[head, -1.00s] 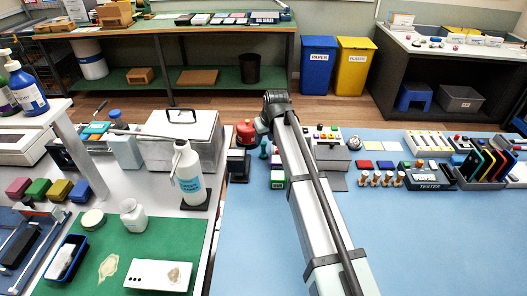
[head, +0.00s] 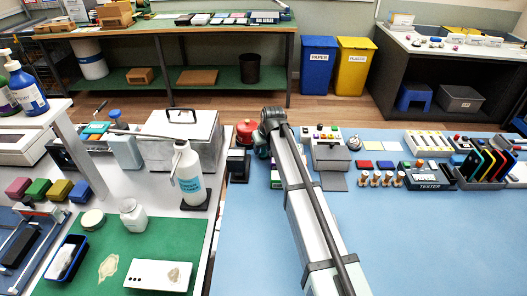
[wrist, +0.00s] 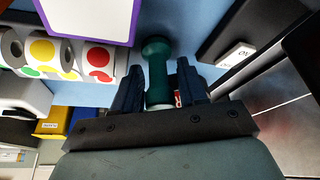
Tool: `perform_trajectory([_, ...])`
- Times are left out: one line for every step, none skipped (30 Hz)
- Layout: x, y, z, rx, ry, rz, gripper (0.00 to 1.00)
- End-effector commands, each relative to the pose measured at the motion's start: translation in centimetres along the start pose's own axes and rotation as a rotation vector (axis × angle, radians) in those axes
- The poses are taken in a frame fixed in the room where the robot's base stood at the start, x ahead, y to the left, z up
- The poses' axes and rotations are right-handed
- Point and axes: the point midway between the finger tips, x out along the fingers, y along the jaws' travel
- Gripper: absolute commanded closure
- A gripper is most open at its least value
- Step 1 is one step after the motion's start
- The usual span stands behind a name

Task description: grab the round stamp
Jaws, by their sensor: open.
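The round stamp (wrist: 158,72) is a dark green piece with a rounded knob and a narrower neck, in the middle of the wrist view. My gripper (wrist: 158,80) is open, with one dark finger on each side of the stamp. I cannot tell whether either finger touches it. The stamp's lower end is partly hidden by the gripper body. In the head view my arm covers most of the stamp's place, and my fingers are hidden there.
In the wrist view, rolls of round stickers (wrist: 98,62) are at the left and a black box with a white label (wrist: 236,54) is at the right. In the head view a red knob (head: 246,130) stands left of my arm. The front of the blue mat (head: 430,245) is clear.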

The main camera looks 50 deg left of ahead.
Motion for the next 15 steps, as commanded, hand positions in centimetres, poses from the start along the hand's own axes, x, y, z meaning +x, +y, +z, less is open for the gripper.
perform_trajectory([-0.02,0.00,0.01,0.000,0.000,0.000,0.58])
perform_trajectory([-0.02,0.00,0.01,0.000,0.000,0.000,0.58])
perform_trajectory([-0.03,0.00,0.01,0.000,0.000,0.000,0.61])
perform_trajectory([-0.03,0.00,0.01,0.000,0.000,0.000,0.64])
perform_trajectory([-0.03,-0.01,0.01,0.000,0.000,0.000,0.67])
perform_trajectory([-0.03,-0.01,0.01,0.000,0.000,0.000,0.71])
perform_trajectory([-0.03,-0.01,0.02,0.000,0.000,0.000,0.73])
perform_trajectory([-0.03,-0.01,0.02,0.000,0.000,0.000,0.76])
perform_trajectory([-0.04,0.00,0.02,0.000,0.000,0.000,0.80])
perform_trajectory([-0.04,0.00,0.02,0.000,0.000,0.000,0.83])
perform_trajectory([-0.04,0.00,0.02,0.000,0.000,0.000,0.86])
perform_trajectory([-0.04,0.00,0.02,0.000,0.000,0.000,0.90])
perform_trajectory([-0.04,0.00,0.02,0.000,0.000,0.000,0.93])
perform_trajectory([-0.04,0.00,0.01,0.000,0.000,0.000,0.95])
perform_trajectory([-0.04,0.00,0.01,0.000,0.000,0.000,0.98])
